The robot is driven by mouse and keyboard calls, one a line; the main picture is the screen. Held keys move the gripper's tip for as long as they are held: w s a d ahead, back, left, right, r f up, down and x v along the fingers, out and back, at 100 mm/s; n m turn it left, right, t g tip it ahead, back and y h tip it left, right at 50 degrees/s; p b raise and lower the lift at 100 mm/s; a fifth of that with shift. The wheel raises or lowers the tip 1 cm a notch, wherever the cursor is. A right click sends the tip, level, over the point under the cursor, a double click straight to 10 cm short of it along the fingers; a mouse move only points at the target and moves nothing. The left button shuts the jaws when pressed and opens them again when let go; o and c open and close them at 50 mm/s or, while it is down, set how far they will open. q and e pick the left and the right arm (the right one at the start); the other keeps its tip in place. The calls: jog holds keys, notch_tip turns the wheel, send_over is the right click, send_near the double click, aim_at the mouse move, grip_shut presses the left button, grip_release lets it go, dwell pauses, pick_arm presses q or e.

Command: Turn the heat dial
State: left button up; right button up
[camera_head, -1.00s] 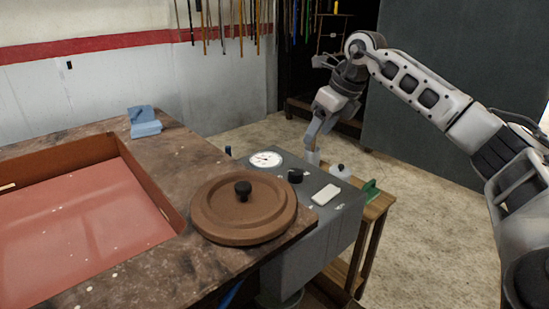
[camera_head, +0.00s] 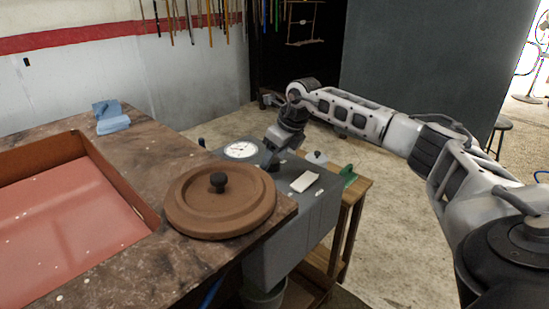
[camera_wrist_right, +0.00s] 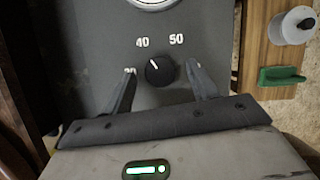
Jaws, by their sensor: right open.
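The heat dial (camera_wrist_right: 160,71) is a round black knob on a grey control box (camera_head: 296,213). Its white pointer line tilts up and slightly left, between the printed 40 and 50. My right gripper (camera_wrist_right: 162,80) is open, with one finger on each side of the dial in the right wrist view; I cannot tell whether they touch it. In the head view my right gripper (camera_head: 269,161) is low over the box top and hides the dial. My left gripper is not in view.
A white round gauge (camera_head: 240,150) sits beside the dial, and a pale block (camera_head: 304,181) lies on the box. A brown round lid (camera_head: 245,208) with a black knob is close on the left. A green item (camera_wrist_right: 281,76) and white pot (camera_wrist_right: 293,25) stand on the wooden stand.

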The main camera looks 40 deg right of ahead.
jog(key=shift+w+f, duration=0.15)
jog(key=shift+f, duration=0.3)
jog(key=shift+c, duration=0.2)
jog(key=c, duration=0.9)
jog(key=shift+c, duration=0.2)
jog(key=shift+r, duration=0.1)
